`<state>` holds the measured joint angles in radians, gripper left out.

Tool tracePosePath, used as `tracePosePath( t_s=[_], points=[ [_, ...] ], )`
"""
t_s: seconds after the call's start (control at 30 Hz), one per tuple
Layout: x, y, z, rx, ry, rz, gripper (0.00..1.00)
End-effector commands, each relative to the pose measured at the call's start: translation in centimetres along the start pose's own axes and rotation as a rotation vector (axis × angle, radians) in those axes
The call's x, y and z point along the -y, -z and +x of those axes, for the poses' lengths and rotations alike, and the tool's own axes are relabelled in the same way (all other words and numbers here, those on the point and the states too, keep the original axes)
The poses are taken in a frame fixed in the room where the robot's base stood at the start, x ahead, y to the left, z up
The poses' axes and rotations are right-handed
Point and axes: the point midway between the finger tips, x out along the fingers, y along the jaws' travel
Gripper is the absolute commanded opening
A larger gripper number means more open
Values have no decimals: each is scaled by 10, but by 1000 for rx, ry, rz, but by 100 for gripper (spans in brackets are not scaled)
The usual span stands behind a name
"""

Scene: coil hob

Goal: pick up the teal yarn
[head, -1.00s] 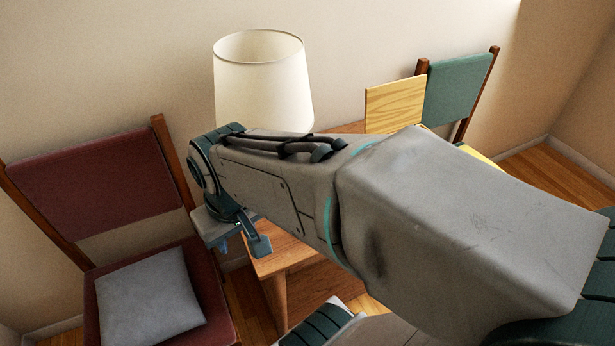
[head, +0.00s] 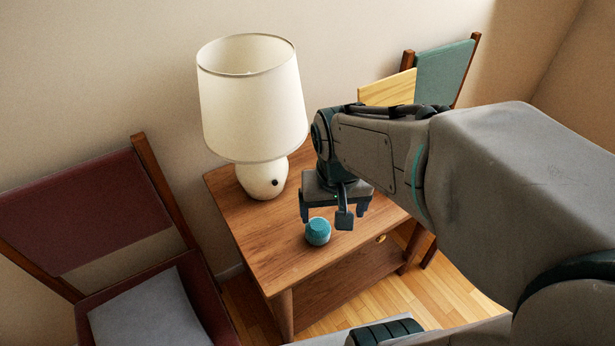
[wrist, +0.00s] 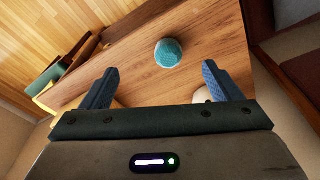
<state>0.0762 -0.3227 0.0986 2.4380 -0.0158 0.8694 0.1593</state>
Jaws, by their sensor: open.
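The teal yarn (head: 318,231) is a small rounded ball on the wooden side table (head: 260,228), near its front edge. It also shows in the wrist view (wrist: 168,53), ahead of the fingertips and a little right of the middle between them. My gripper (head: 330,212) is open and empty above the table, pointing down. In the head view it is just above and slightly right of the yarn, apart from it. In the wrist view, both fingers of my gripper (wrist: 158,78) show with nothing between them.
A white lamp (head: 252,100) stands on the table behind and left of the yarn. A dark red chair (head: 90,215) with a grey cushion (head: 150,310) is at the left. A teal-backed chair (head: 444,75) and a yellow wooden panel (head: 388,90) are behind my arm. The table's front left is clear.

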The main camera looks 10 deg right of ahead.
Motion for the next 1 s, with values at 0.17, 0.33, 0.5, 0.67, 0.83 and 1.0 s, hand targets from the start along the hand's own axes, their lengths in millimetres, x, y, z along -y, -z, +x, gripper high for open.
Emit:
tracePosePath(
  t_s=[0.17, 0.33, 0.5, 0.67, 0.83, 1.0],
  points=[
    [2, 41, 23, 73, -21, 121, 84],
    [7, 67, 48, 119, -13, 213, 84],
    [10, 79, 63, 143, -2, 264, 84],
    [11, 80, 80, 152, 1, 278, 84],
    [12, 74, 114, 155, 1, 276, 84],
    [13, 71, 141, 151, 1, 276, 84]
  ],
)
